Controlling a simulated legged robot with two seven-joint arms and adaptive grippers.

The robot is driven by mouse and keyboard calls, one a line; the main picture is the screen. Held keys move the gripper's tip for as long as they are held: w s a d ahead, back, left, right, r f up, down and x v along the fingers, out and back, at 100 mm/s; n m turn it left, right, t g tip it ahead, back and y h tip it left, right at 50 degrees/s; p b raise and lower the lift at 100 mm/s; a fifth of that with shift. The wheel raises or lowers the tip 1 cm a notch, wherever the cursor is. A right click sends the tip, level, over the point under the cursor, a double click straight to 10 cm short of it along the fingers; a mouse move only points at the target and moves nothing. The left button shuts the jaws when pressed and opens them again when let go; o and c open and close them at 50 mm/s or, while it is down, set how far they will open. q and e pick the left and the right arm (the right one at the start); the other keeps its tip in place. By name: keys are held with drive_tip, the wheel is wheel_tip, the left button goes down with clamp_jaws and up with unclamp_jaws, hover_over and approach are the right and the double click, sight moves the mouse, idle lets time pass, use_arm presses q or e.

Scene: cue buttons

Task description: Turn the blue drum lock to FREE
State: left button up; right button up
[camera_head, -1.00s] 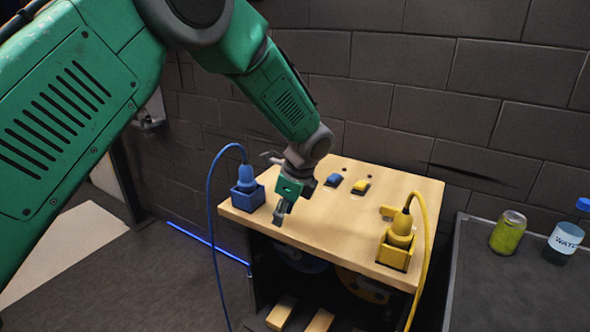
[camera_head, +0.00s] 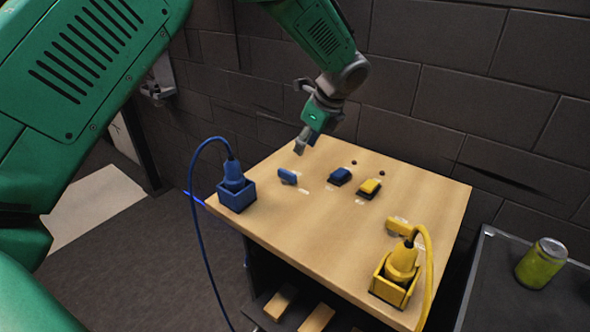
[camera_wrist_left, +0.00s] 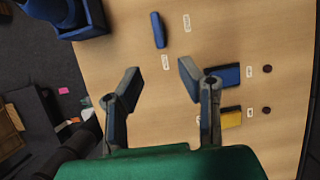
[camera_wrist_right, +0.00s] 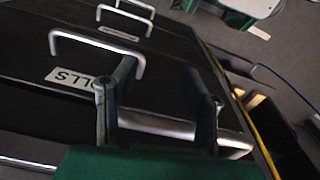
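A small blue bar (camera_head: 288,176), which looks like the blue lock's handle, lies on the wooden bench top. In the left wrist view the blue bar (camera_wrist_left: 158,30) lies between two small white labels, whose words I cannot read. My left gripper (camera_head: 302,145) is above the bench top, beyond the blue bar, apart from it. Its fingers (camera_wrist_left: 160,75) are spread and empty. My right gripper (camera_wrist_right: 162,75) shows only in its wrist view, fingers spread, with a metal bar behind or between them. The drum itself is hidden.
A blue plug (camera_head: 233,178) stands in a blue socket box at left; a yellow plug (camera_head: 402,262) stands in a yellow one at right. Blue (camera_head: 340,176) and yellow (camera_head: 369,187) buttons sit mid-bench, near a yellow bar (camera_head: 399,227). A green can (camera_head: 540,263) stands on a dark cabinet.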

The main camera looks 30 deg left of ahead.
sight(288, 171)
use_arm(q)
drive_tip(key=x, duration=0.4)
drive_tip(key=a+x, duration=0.1)
drive_tip(key=x, duration=0.3)
drive_tip(key=a+p+x, duration=0.1)
drive_tip(key=x, duration=0.3)
drive_tip(key=shift+r, duration=0.35)
drive_tip(key=shift+f, duration=0.3)
drive_tip(key=shift+d+f, duration=0.15)
drive_tip(key=shift+d, duration=0.7)
drive_tip(key=shift+a, duration=0.2)
drive_tip(key=c, duration=0.6)
drive_tip(key=shift+a, duration=0.45)
clamp_jaws()
use_arm(e)
drive_tip(key=shift+s+a+r, duration=0.15)
drive_tip(key=shift+a+r, duration=0.3)
drive_tip(key=shift+r, duration=0.3)
use_arm(q)
drive_tip(key=shift+d, duration=0.15)
use_arm(e)
drive_tip(key=shift+d, duration=0.15)
